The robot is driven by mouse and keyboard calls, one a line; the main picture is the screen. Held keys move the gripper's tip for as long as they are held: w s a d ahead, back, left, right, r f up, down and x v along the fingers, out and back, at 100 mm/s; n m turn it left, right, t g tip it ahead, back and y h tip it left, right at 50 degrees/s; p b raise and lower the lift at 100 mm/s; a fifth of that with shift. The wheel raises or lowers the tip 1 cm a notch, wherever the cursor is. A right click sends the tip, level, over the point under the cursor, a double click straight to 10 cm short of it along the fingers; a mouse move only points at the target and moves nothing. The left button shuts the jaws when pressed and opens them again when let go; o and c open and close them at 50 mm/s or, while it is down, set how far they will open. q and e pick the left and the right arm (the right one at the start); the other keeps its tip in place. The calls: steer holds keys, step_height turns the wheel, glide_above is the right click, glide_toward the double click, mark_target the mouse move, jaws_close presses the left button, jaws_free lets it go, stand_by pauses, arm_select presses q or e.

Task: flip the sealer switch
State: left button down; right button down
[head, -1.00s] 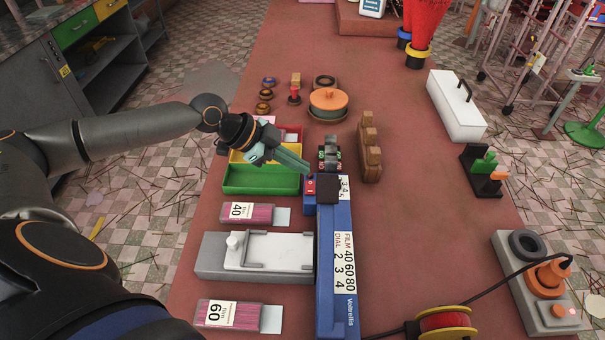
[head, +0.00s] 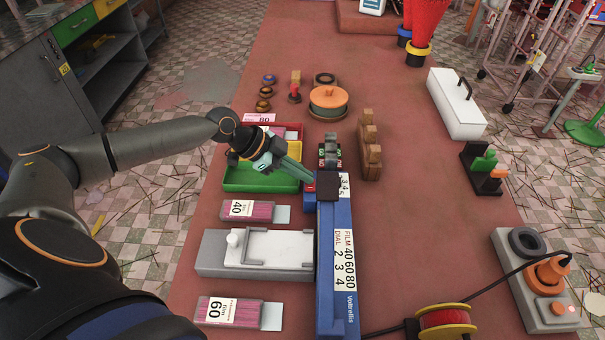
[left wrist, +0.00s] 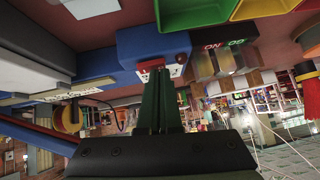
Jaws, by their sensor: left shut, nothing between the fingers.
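The blue sealer (head: 335,270) lies lengthwise on the table, with a film and dial label on its top. Its small red switch (head: 310,188) sits at the far left end, mostly hidden by my fingers in the head view. In the left wrist view the red and white switch (left wrist: 151,68) shows on the blue housing, just beyond my fingertips. My left gripper (head: 310,179) is shut and empty, its green fingers pointing down at the switch. I cannot tell whether the tips touch it. My right gripper is out of view.
A green tray (head: 240,185) lies under my left wrist. A grey block with a white plate (head: 275,250) adjoins the sealer's left side. A wooden block (head: 370,150) and an orange-lidded pot (head: 328,100) stand beyond.

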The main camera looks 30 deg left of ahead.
arm_select(q)
steer(key=shift+f+n+g+h, duration=0.3)
steer(key=shift+f+g+h, duration=0.1)
steer(key=shift+g, duration=0.1)
steer(key=shift+s, duration=0.1)
steer(key=shift+s+d+f+p, duration=0.1)
steer(key=shift+s+d+p, duration=0.45)
steer(key=shift+s, duration=0.15)
steer(key=shift+a, duration=0.1)
steer(key=b+v, duration=0.1)
steer(key=v, duration=1.2)
steer(key=shift+w+r, duration=0.35)
